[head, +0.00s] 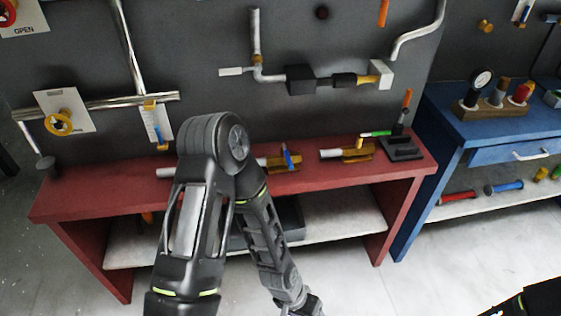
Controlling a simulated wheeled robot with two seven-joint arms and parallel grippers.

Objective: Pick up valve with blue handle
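The valve with the blue handle (287,158) lies on the red workbench (90,196), just right of my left arm's raised elbow. Its brass body is partly visible and the blue handle stands up from it. My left arm rises from the bottom, bends in front of the bench, and its forearm runs down to the bottom edge. The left gripper itself is not visible. Only a dark piece of my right arm shows in the bottom right corner, with no gripper visible. My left arm hides part of the bench top.
Right of the blue-handled valve lies a brass fitting on a pipe (345,153), then a green handle (376,134) and a black stand (402,148). A grey panel with pipes (290,50) rises behind. A blue bench (440,125) stands at right. Open floor lies in front.

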